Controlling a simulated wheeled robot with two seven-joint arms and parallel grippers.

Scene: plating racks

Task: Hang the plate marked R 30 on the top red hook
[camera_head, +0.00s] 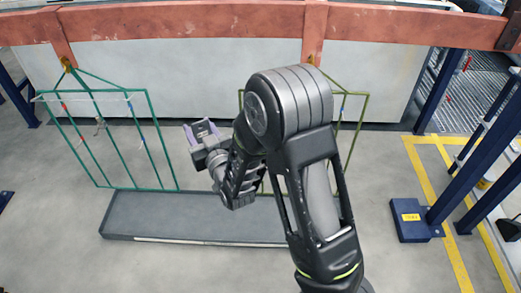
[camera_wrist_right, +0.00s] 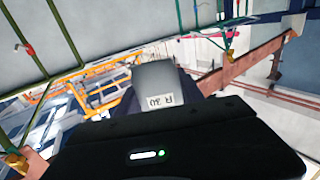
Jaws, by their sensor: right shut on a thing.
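My right gripper (camera_head: 203,131) is shut on a small grey plate (camera_wrist_right: 158,83), held in the air between the two hanging racks. The plate carries a white label reading R 30 in the right wrist view. The green rack (camera_head: 152,112) hangs at the left, with small red marks (camera_head: 64,106) on its left bars and blue marks on the right ones. A red hook (camera_wrist_right: 27,48) shows on a bar at the left of the right wrist view. Another red piece (camera_wrist_right: 226,33) shows on green bars at the upper right. The plate is apart from every hook.
A yellow-green rack (camera_head: 364,113) hangs at the right, partly behind my right arm. An orange-brown beam (camera_head: 180,22) runs above both racks. A long grey tray (camera_head: 120,222) lies on the floor below. Blue posts (camera_head: 462,165) stand at the right.

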